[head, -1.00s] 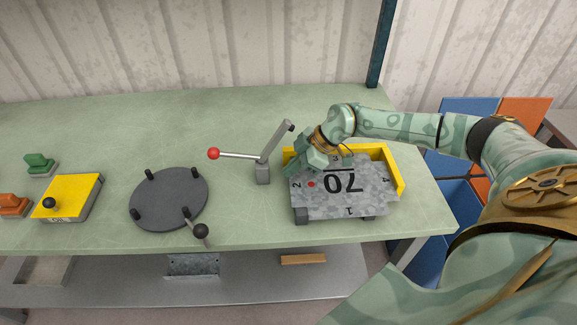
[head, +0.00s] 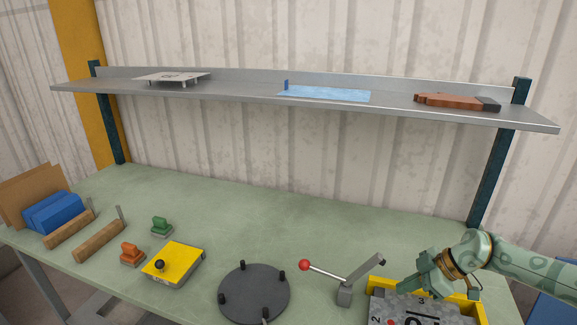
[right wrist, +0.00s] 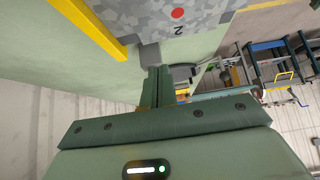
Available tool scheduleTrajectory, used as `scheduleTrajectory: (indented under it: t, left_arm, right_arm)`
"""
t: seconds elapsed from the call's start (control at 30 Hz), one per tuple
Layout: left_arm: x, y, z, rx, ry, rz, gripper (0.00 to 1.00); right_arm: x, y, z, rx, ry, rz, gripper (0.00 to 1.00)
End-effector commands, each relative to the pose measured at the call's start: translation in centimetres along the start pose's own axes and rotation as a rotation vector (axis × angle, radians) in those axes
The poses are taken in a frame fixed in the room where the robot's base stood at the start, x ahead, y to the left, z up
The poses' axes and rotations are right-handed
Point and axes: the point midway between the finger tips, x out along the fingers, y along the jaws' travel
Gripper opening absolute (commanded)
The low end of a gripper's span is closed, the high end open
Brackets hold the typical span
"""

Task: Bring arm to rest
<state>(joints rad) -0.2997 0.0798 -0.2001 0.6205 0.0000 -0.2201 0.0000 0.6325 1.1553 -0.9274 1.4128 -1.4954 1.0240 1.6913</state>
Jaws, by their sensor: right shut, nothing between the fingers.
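My left gripper is in neither view.
A lever with a red ball (head: 304,265) stands just left of the gripper. A dark round plate with pegs (head: 253,294) and a yellow block (head: 172,263) are further left. A shelf (head: 250,97) with flat parts runs above the back of the green bench (head: 300,222).

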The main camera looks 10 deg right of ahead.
Motion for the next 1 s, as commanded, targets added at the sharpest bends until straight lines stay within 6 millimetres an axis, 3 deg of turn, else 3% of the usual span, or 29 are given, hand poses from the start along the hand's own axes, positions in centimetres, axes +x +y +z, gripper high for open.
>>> scheduleTrajectory:
  t: [0.07, 0.17, 0.27, 0.3, 0.4, 0.47, 0.57, 0.7, 1.0]
  left_arm:
    - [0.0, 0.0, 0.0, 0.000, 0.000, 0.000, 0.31]
    - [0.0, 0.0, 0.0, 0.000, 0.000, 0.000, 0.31]
    - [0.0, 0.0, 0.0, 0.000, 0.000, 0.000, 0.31]
    - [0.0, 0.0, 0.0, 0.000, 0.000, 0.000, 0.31]
    - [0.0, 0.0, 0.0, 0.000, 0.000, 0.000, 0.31]
    - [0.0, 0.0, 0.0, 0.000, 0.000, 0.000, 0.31]
    - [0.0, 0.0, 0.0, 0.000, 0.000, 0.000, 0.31]
    - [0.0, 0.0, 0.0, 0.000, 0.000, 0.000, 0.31]
    - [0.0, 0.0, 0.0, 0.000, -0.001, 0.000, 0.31]
  right_arm:
    - [0.8, -0.5, -0.8, -0.025, 0.028, -0.001, 0.00]
    - [3.4, -2.1, -3.7, -0.118, 0.137, 0.015, 0.00]
    - [6.9, -5.2, -9.2, -0.255, 0.348, 0.093, 0.00]
    - [8.1, -6.9, -12.1, -0.303, 0.458, 0.163, 0.00]
    - [8.3, -9.8, -17.9, -0.330, 0.658, 0.435, 0.00]
    - [7.4, -10.4, -19.2, -0.285, 0.685, 0.621, 0.00]
    - [5.3, -10.8, -17.9, -0.159, 0.567, 0.887, 0.00]
    - [3.2, -12.1, -12.6, -0.009, 0.257, 1.045, 0.00]
    - [0.3, -18.2, -2.2, 0.118, -0.307, 0.953, 0.00]
